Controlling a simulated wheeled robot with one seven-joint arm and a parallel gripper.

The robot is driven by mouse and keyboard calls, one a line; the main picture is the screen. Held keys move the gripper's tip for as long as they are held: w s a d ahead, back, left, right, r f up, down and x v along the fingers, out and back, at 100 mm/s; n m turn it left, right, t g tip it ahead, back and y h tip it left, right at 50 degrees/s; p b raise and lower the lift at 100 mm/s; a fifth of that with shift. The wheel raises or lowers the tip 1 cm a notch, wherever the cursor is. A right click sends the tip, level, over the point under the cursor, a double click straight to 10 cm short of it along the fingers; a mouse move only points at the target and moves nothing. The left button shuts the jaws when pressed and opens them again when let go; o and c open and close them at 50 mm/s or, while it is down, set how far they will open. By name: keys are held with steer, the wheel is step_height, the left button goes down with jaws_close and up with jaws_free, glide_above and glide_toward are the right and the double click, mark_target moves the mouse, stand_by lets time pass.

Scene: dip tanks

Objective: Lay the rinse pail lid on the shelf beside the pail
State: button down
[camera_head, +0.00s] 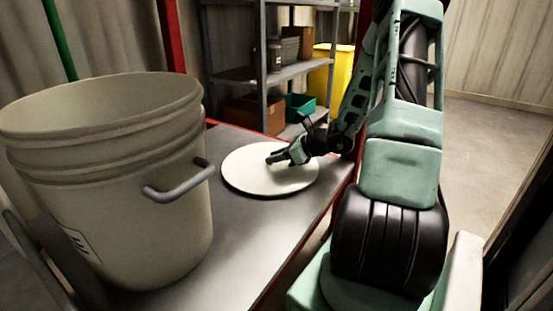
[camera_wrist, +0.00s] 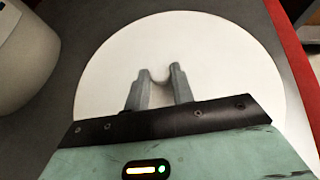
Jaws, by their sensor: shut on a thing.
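The rinse pail (camera_head: 125,200) is a large off-white bucket with a grey side handle. It stands upright and open on the left of the grey shelf (camera_head: 235,235). The round white lid (camera_head: 250,178) is flat and level at the shelf surface, to the right of the pail and apart from it. Whether a thin gap is under it, I cannot tell. My gripper (camera_head: 273,156) is above the lid's middle. In the wrist view my gripper (camera_wrist: 159,75) is shut on the lid's small knob, mostly hidden between the fingers. The lid (camera_wrist: 225,65) fills much of that view.
The shelf has a red edge (camera_wrist: 285,60) close to the lid's right side. Bare shelf lies in front of the lid. Behind stands a grey rack (camera_head: 262,75) with boxes, a teal bin (camera_head: 300,105) and a yellow container (camera_head: 321,75).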

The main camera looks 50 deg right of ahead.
steer(key=shift+f, duration=0.15)
steer(key=c, duration=1.2)
jaws_free()
steer(key=shift+s+d+r, duration=0.1)
steer(key=shift+s+r, duration=0.15)
steer(key=shift+r, duration=0.15)
steer(key=p+v, duration=0.5)
steer(key=v, duration=0.5)
steer(key=shift+s+r+p, duration=0.15)
steer(key=shift+s+p, duration=0.05)
steer(key=shift+p, duration=0.1)
steer(key=shift+s+d+r, duration=0.1)
steer(key=shift+s+d, duration=0.05)
steer(key=shift+s, duration=0.3)
